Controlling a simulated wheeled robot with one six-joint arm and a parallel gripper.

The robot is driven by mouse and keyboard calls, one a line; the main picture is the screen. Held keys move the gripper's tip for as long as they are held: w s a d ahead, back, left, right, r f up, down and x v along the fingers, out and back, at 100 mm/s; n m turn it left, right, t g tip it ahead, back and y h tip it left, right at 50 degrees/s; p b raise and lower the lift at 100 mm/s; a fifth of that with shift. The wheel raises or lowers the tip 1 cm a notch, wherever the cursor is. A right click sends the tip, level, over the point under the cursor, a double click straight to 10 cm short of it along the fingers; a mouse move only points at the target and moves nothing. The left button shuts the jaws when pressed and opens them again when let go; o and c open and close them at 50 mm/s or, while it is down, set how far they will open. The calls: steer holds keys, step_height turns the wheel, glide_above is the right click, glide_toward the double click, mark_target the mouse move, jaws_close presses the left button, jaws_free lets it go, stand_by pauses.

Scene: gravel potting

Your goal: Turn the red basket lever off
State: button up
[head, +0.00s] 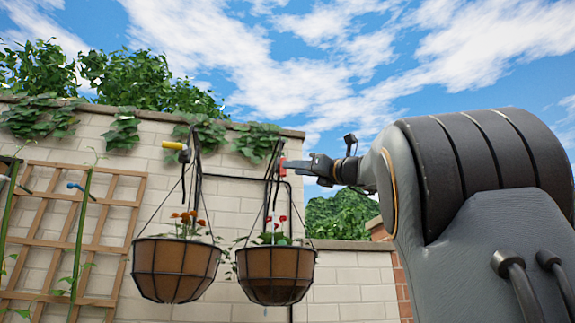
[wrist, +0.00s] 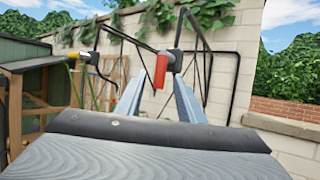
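The red lever (head: 283,163) is on the dark bracket above the right hanging basket (head: 275,277). In the wrist view the red lever (wrist: 161,69) hangs down from a dark valve body (wrist: 174,60). My gripper (head: 302,165) reaches it from the right in the head view. In the wrist view my gripper (wrist: 159,82) has its two blue-grey fingers apart, one on each side of the lever, with gaps visible. The gripper looks open; contact with the lever cannot be made out.
A yellow lever (head: 174,146) sits above the left hanging basket (head: 177,270). Thin chains and dark brackets stand close around the levers. A pale block wall (head: 340,285) is behind, with a wooden trellis (head: 30,195) at left. Open sky is above my arm.

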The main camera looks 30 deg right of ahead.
mark_target(282, 170)
steer(key=p+x, duration=0.1)
steer(key=x, duration=0.3)
steer(key=shift+w+p, duration=0.1)
steer(key=shift+p, duration=0.3)
jaws_close()
